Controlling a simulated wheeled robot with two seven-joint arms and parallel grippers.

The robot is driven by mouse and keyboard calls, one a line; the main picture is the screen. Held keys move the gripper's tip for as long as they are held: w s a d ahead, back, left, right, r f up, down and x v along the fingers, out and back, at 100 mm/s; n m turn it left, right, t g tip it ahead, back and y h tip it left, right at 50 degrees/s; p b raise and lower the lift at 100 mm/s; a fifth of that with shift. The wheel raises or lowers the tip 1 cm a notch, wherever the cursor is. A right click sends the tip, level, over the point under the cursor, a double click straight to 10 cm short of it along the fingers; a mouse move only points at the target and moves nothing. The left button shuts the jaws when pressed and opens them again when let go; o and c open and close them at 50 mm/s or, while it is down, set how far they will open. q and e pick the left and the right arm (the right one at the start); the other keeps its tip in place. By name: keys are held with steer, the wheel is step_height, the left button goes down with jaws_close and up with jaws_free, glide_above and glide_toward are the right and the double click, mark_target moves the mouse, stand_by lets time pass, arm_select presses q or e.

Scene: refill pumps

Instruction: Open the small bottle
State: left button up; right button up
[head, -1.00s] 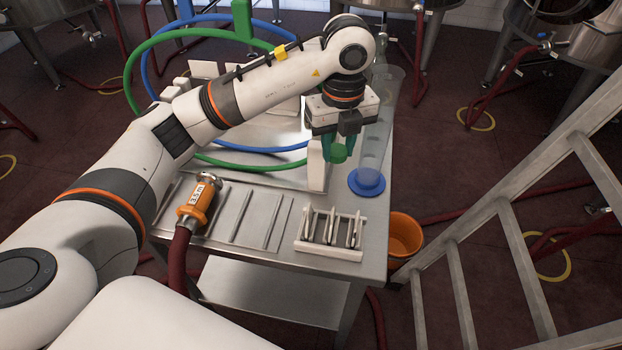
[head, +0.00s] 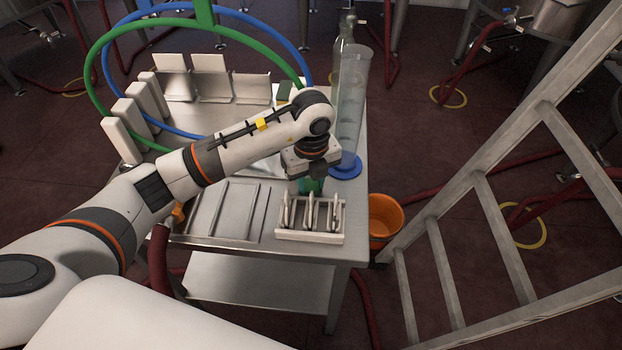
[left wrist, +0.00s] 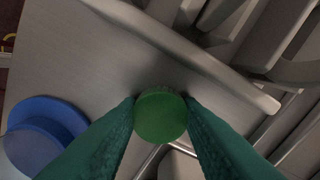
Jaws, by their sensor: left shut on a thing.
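My left gripper (head: 311,188) hangs low over the table, just behind the white rack. In the left wrist view its green fingertips (left wrist: 160,116) are shut on the sides of a round green cap (left wrist: 160,114). No bottle body shows below the cap in that view; bare metal surrounds it. I cannot make out the small bottle for certain in the head view, where my left arm covers part of the table. My right gripper is not in view.
The white rack (head: 310,237) with upright pieces stands at the table's front. A clear cylinder (head: 351,100) on a blue base (head: 345,168) stands behind to the right, with a glass bottle (head: 345,40) beyond. An orange bucket (head: 384,220) and a ladder (head: 490,200) are right.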

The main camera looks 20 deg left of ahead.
mark_target(311, 186)
arm_select(q)
steer(key=shift+f, duration=0.2)
steer(key=o, duration=1.1)
steer(key=shift+c, duration=0.2)
steer(key=shift+r, duration=0.1)
steer(key=shift+r, duration=0.25)
step_height(311, 186, up, 12)
steer(key=shift+s+f, duration=0.15)
steer(key=shift+f, duration=0.05)
